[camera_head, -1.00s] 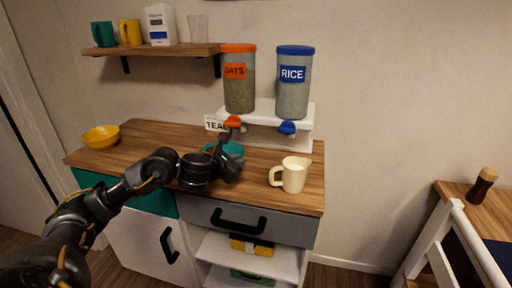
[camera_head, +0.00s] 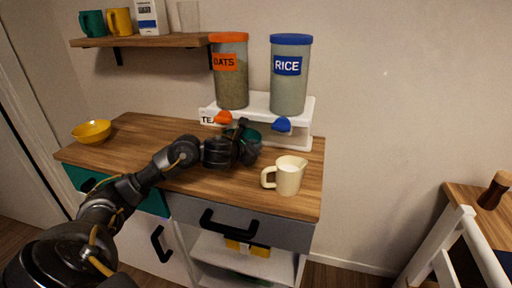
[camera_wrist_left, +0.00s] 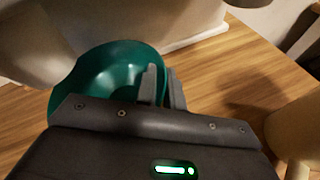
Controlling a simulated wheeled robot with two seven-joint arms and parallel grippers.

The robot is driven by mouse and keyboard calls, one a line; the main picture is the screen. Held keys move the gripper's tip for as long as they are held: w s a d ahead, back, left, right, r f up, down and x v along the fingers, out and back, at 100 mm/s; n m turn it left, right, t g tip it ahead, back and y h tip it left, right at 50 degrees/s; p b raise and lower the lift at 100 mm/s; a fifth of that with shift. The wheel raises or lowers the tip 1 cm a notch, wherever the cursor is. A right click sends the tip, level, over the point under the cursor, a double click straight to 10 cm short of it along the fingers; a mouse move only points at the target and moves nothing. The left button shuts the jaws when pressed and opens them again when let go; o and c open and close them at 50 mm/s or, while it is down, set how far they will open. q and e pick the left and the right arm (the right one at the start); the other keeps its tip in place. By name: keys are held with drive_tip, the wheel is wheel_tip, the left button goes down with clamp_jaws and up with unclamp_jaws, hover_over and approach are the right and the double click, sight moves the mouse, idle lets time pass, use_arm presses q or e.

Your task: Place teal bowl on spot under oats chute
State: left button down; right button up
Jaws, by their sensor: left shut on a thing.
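The teal bowl (camera_head: 252,136) is partly hidden behind my left gripper (camera_head: 246,138) in the head view. The left wrist view shows the bowl (camera_wrist_left: 108,72) with the two fingers (camera_wrist_left: 162,84) shut on its rim. The bowl is at the front of the white dispenser stand (camera_head: 262,104). In the head view it appears between the orange oats chute (camera_head: 223,117) and the blue rice chute (camera_head: 281,125), lower than both. I cannot tell whether it touches the counter. The spot under the oats chute is hidden by my arm. My right gripper is out of view.
A cream jug (camera_head: 288,176) stands on the wooden counter (camera_head: 200,182), close to the right of my left gripper. A yellow bowl (camera_head: 92,132) is at the counter's left end. The oats container (camera_head: 230,78) and rice container (camera_head: 290,82) stand above the stand.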

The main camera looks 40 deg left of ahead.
use_arm(q)
drive_tip(key=shift+s+a+r, duration=0.2)
drive_tip(key=shift+s+a, duration=0.15)
drive_tip(key=shift+s, duration=0.35)
drive_tip(key=shift+s+a, duration=0.25)
drive_tip(key=shift+a, duration=0.05)
drive_tip(key=shift+w+a+f, duration=0.1)
drive_tip(key=shift+w+f, duration=0.1)
drive_tip(key=c, duration=2)
unclamp_jaws()
drive_tip(key=shift+w+f, duration=0.15)
drive_tip(key=shift+w, duration=0.05)
drive_tip(key=shift+o, duration=1.3)
drive_tip(key=shift+d, duration=0.25)
drive_tip(key=shift+o, duration=1.3)
drive_tip(key=shift+s, duration=0.15)
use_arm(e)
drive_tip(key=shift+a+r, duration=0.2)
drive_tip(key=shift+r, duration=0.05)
